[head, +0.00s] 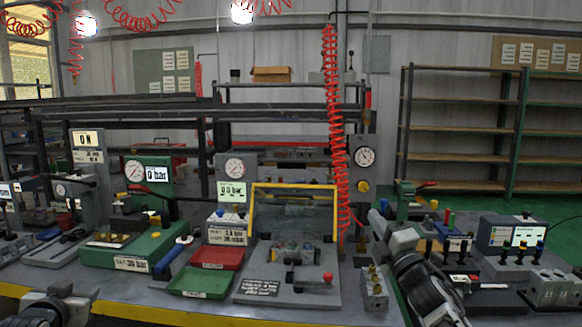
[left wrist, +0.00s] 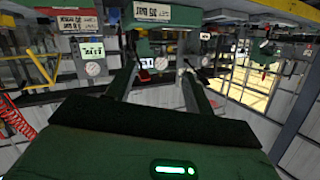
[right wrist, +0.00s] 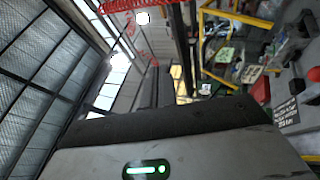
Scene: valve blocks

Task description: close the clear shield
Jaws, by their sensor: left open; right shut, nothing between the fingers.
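My left gripper (head: 62,291) is low at the left front, far from the shield. Its two fingers stand apart and empty in the left wrist view (left wrist: 160,72).
Red and green trays (head: 203,282) lie left of the shield's block. A green valve block (head: 135,247) with a blue-ended handle stands further left. A small grey block (head: 374,287) is at the right. A red coiled hose (head: 333,130) hangs just right of the shield.

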